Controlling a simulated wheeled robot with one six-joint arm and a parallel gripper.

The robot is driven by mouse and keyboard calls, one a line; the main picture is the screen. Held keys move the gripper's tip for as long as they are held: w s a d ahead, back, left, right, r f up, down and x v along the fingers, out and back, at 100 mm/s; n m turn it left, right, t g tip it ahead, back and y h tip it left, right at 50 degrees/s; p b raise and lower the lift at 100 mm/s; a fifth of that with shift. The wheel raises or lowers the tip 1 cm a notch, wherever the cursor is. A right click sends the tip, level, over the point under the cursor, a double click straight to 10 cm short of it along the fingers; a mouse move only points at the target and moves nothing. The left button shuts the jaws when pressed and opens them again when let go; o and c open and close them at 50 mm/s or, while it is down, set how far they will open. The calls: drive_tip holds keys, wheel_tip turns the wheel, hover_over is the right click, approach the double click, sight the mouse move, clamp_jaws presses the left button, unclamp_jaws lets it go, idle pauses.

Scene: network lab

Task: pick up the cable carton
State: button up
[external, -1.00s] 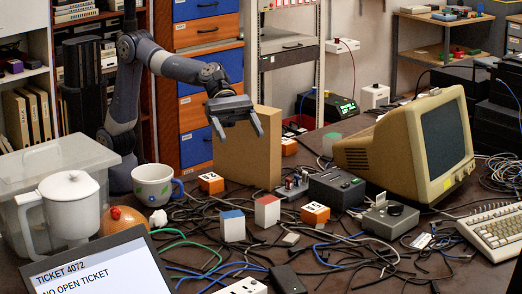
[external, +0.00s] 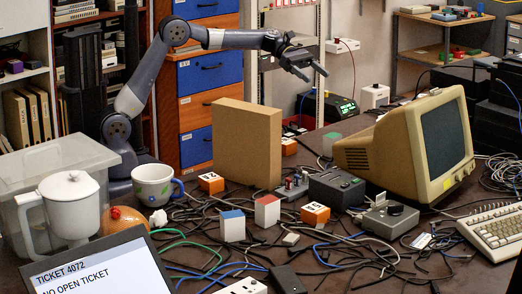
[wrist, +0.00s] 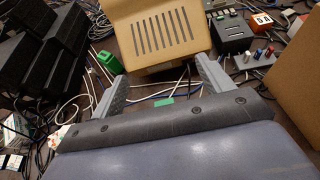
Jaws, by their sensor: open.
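The cable carton appears to be the tall plain brown box (external: 247,145) standing upright on the table left of the old monitor. A brown panel at the right edge of the wrist view (wrist: 297,85) looks like part of it. My gripper (external: 316,74) is open and empty, held in the air above and to the right of the carton, apart from it. In the wrist view my gripper's two fingers (wrist: 160,72) are spread over cables behind the monitor. No label shows on the carton's visible faces.
A beige monitor (external: 372,150) stands right of the carton. A dark device box (external: 337,187) and orange numbered blocks (external: 211,183) sit near its foot. Loose cables cover much of the table. A cup (external: 154,184) and a clear bin (external: 50,170) stand at left.

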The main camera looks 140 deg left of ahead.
drive_tip(key=s+a, duration=0.3)
drive_tip(key=s, duration=0.1)
approach(332, 139)
drive_tip(key=s+a, duration=0.1)
drive_tip(key=s+a+f, duration=0.1)
drive_tip(key=shift+s, duration=0.3)
drive_tip(key=shift+w+f, duration=0.2)
drive_tip(key=shift+w, duration=0.05)
drive_tip(key=x, duration=0.4)
drive_tip(key=shift+w+f, duration=0.1)
drive_tip(key=shift+w, duration=0.25)
drive_tip(key=shift+a+x, duration=0.15)
drive_tip(key=shift+x, duration=1.2)
drive_tip(key=shift+a+x, duration=0.15)
drive_tip(key=shift+x, duration=1.2)
drive_tip(key=shift+c, duration=0.4)
drive_tip(key=c, duration=1)
